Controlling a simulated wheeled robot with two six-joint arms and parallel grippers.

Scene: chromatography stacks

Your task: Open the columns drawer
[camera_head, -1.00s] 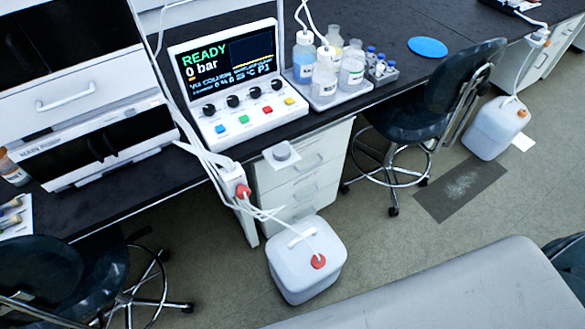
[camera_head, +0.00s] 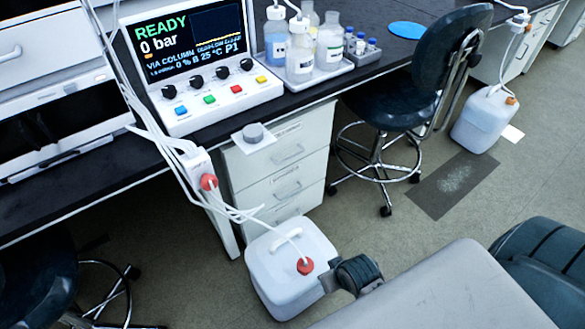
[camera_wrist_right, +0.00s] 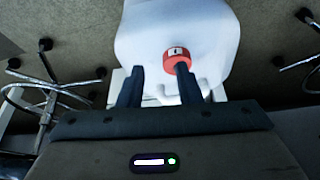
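A white drawer unit (camera_head: 325,150) with several stacked drawers stands under the black bench. Its top drawer (camera_head: 287,150), middle drawer (camera_head: 289,188) and lower drawer (camera_head: 285,212) all look shut. Their labels are too small to read, so I cannot tell which is the columns drawer. The white jug hides the unit's lowest part. My right gripper (camera_head: 335,279) is low beside the jug, apart from the drawer handles. In the right wrist view the fingers of this gripper (camera_wrist_right: 160,80) are apart, with the jug behind them. My left gripper is not in view.
The white jug (camera_head: 270,262) with a red cap (camera_head: 305,266) stands on the floor before the drawers. Tubes run from it to a holder (camera_head: 205,180) at the bench edge. A dark chair (camera_head: 410,95) stands right of the unit. Bottles (camera_head: 329,45) stand above on a tray.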

